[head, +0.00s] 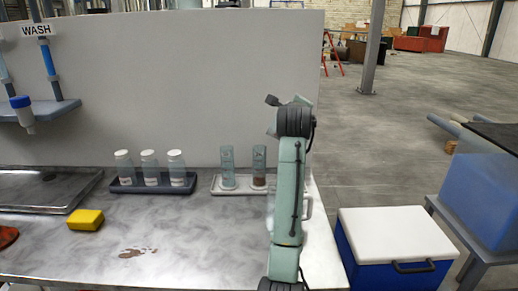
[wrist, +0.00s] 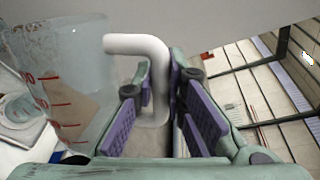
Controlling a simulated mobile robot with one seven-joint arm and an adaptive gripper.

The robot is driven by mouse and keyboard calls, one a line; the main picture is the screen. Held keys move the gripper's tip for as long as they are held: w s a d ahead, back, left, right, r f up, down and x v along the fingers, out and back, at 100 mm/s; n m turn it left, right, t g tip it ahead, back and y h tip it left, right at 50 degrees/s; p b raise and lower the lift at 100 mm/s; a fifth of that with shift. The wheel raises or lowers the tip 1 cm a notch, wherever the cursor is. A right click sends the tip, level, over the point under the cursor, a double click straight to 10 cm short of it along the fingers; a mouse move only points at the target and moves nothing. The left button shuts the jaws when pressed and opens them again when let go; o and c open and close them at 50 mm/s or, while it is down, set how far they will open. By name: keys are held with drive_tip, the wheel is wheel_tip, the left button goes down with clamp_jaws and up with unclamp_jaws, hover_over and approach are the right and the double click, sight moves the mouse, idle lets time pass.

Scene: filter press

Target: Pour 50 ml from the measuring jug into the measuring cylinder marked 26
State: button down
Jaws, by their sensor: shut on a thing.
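In the wrist view, my gripper (wrist: 160,112) is shut on the white handle (wrist: 140,44) of the measuring jug (wrist: 62,65). The jug is clear with red graduation marks, and brownish contents show through its wall. Its exact level cannot be read. In the head view my arm hides the gripper and most of the jug; a pale loop just right of the arm may be the handle. Two clear measuring cylinders stand upright on a white tray (head: 222,190): the left cylinder (head: 228,165) looks empty, the right cylinder (head: 259,165) holds something brown. No number is readable on either.
A dark rack (head: 125,187) holds three white-capped bottles (head: 149,168) left of the cylinders. A wall (head: 200,85) stands behind. A blue cooler (head: 397,245) stands right of the bench.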

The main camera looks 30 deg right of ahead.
drive_tip(key=shift+s+d+r+m, duration=0.1)
drive_tip(key=shift+s+d+m, duration=0.2)
drive_tip(key=shift+m, duration=0.1)
drive_tip(key=shift+s+d+r+m+t, duration=0.2)
drive_tip(key=shift+r+m, duration=0.15)
drive_tip(key=shift+r, duration=0.05)
drive_tip(key=shift+s+d+r+m+t, duration=0.2)
drive_tip(key=shift+r+m, duration=0.15)
drive_tip(key=shift+r, duration=0.05)
drive_tip(key=shift+s+d+f+m, duration=0.15)
drive_tip(key=shift+f+m, duration=0.1)
drive_tip(key=shift+m, duration=0.15)
drive_tip(key=shift+s+d+f+m+y, duration=0.25)
drive_tip(key=shift+s+d+m, duration=0.2)
drive_tip(key=shift+m, duration=0.35)
drive_tip(key=s+d+f+m+t, duration=0.2)
drive_tip(key=s+d+f+m, duration=0.2)
drive_tip(key=m, duration=0.3)
drive_tip(key=shift+s+d+f, duration=0.15)
drive_tip(key=shift+f, duration=0.7)
